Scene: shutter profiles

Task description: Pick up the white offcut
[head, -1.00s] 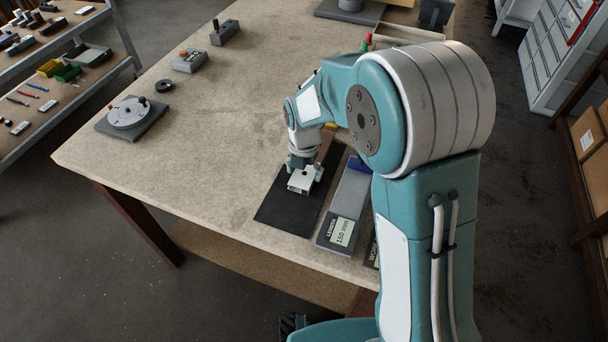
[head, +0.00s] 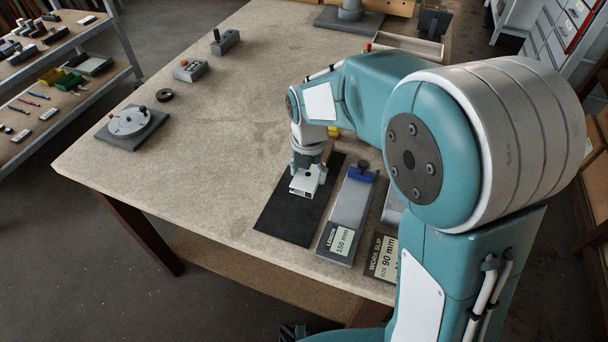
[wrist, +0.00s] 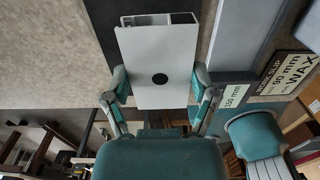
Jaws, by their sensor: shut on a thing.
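The white offcut (head: 303,184) is a short hollow profile piece, seen above the black mat (head: 284,222) in the head view. My gripper (head: 309,176) is shut on it, with a finger on each side. In the wrist view the white offcut (wrist: 165,55) shows a flat face with a dark round spot and open hollow chambers at its far end. My gripper (wrist: 160,88) has its fingers against its left and right sides. I cannot tell whether the offcut is clear of the mat.
A grey length gauge (head: 350,207) marked 150 mm with a blue slider lies right of the mat. A sign reading 90 mm (head: 383,258) stands beside it. A round dial device (head: 130,122) sits at the left. The table's middle is free.

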